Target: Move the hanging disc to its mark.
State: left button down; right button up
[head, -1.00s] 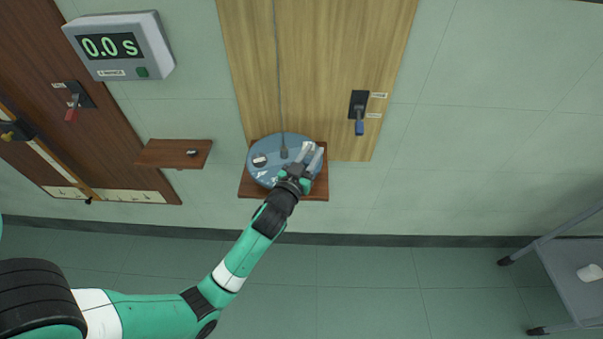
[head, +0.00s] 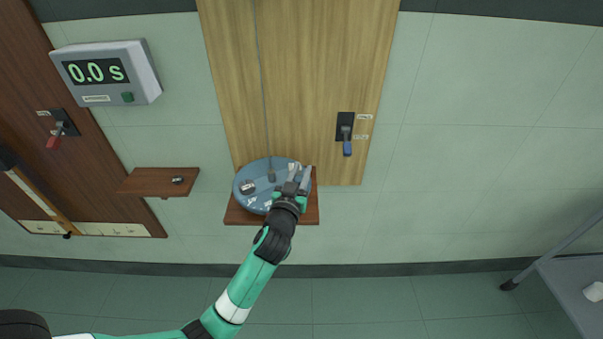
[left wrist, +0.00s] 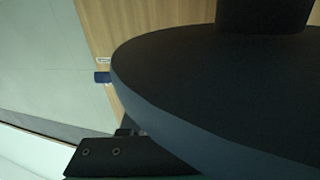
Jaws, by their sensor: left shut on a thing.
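The hanging disc (head: 253,200) is a blue-grey round plate on a thin wire, in front of the light wood board above a small brown shelf. Small dark pieces sit on its upper face. My left gripper (head: 299,178) is at the disc's right side, shut on it; the exact contact is partly hidden. In the left wrist view the dark disc (left wrist: 215,90) fills much of the picture, with a dark cylinder on it. A dark finger part (left wrist: 115,153) shows below the disc there. I cannot make out the mark. My right gripper is not in view.
The brown shelf (head: 240,216) lies below the disc. A blue-handled switch (head: 346,135) is right of it on the wood board (head: 300,70). To the left are a small shelf (head: 150,182) and a timer (head: 106,73) reading 0.0 s. A grey cart (head: 575,285) stands at far right.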

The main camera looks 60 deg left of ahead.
pick_arm(q)
jog(key=c, duration=0.7)
grip_release()
jog(key=shift+o, duration=0.2)
jog(key=p+v, duration=0.1)
jog(key=v, duration=1)
jog(key=shift+s+d, duration=0.15)
jog(key=shift+s, duration=0.1)
